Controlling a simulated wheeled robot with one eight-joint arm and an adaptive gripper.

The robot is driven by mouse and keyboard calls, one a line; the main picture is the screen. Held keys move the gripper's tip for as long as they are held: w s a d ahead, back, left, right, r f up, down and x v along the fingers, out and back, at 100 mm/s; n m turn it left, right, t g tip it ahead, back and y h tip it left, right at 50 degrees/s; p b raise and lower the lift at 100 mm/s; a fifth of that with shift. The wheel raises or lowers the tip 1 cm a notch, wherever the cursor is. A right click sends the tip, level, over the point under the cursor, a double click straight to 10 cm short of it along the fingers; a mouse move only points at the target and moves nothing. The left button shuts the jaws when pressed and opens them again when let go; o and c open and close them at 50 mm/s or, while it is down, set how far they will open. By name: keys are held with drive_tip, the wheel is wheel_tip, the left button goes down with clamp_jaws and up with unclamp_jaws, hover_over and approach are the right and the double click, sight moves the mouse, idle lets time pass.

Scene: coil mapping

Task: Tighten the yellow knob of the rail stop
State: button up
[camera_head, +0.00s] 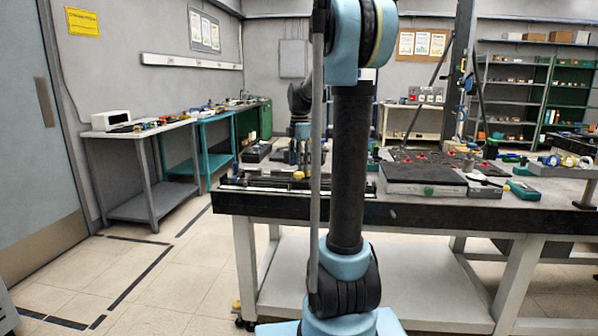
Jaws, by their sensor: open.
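A small yellow knob (298,175) shows at the rail stop, on the left part of the dark workbench (400,212). A long dark rail (265,182) lies along the bench's left front edge around it. My gripper (302,157) is open and points down just above the knob, behind my upright arm link. It is small and partly hidden by the grey tube and that link. I cannot tell whether its fingers touch the knob. The body of the rail stop is hard to make out.
A flat black-topped plate (422,173) lies on the bench to the right, with several tools and small parts beyond it. A side table (155,131) stands at the left wall. Open floor (170,270) lies left of the bench.

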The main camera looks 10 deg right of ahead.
sight(299, 173)
wheel_tip(299, 173, up, 9)
drive_tip(key=shift+f, duration=0.2)
idle(0.4)
